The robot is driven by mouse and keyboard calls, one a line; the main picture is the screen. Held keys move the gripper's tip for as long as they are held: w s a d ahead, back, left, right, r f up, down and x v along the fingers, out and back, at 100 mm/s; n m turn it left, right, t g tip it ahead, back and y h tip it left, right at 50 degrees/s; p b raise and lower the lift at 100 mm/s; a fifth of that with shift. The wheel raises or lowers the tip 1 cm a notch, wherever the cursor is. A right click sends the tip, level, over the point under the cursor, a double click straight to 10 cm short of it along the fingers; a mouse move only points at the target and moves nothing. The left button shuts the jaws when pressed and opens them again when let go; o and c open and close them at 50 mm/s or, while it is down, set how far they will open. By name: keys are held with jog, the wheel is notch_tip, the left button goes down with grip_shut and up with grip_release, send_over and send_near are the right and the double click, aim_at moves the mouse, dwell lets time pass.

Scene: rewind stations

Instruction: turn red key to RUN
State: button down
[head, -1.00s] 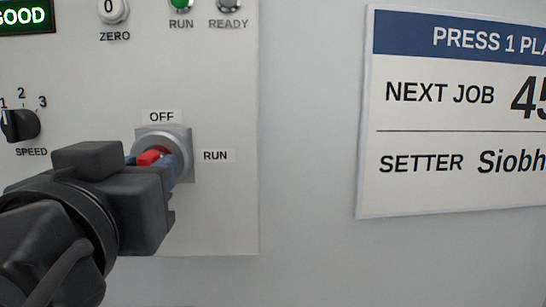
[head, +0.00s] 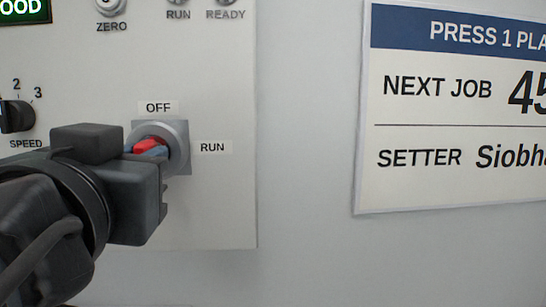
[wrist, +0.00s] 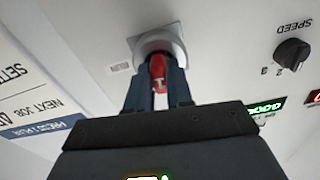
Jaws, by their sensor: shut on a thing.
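The red key (head: 148,145) sits in a round key switch on a square grey plate (head: 181,130), with OFF printed above and RUN to its right. My gripper (head: 156,150) reaches in from the lower left and is shut on the key. In the wrist view the two blue-grey fingers stand on either side of the red key (wrist: 158,73), against the round switch collar (wrist: 157,43). The fingers and gripper body hide part of the key in the head view, so I cannot tell its exact angle.
The speed knob (head: 17,116) is left of the switch, close to my gripper. The RUN and READY lamps are cut off at the top edge. A job sign (head: 455,110) hangs to the right. The wall between panel and sign is bare.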

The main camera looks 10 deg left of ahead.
jog(key=shift+m+b, duration=2.6)
